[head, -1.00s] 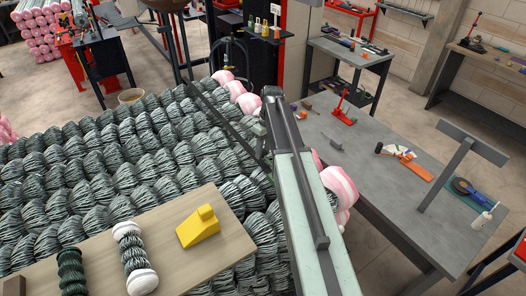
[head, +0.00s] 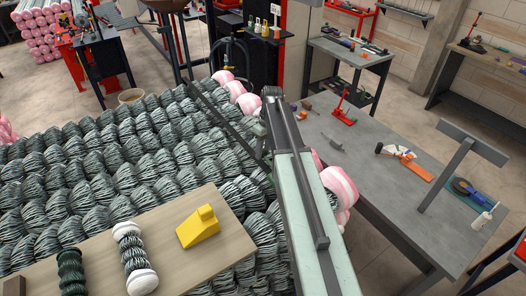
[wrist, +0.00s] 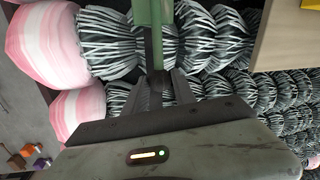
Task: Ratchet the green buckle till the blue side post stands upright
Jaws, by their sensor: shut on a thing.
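My gripper (wrist: 158,85) is shut on the lower end of this bar. In the head view my arm covers most of the gripper and the buckle. A dark, thin bar (head: 225,112) slants across the rolls there, clearly tilted. I cannot tell whether it is the side post, and no plainly blue post shows.
Dark mesh rolls with pink-and-white ends (head: 340,186) lie in rows around the gripper. A wooden board (head: 95,243) carries a yellow wedge (head: 201,229) and two small rolls. On the right a grey table (head: 365,180) holds tools and a T-shaped stand (head: 446,175).

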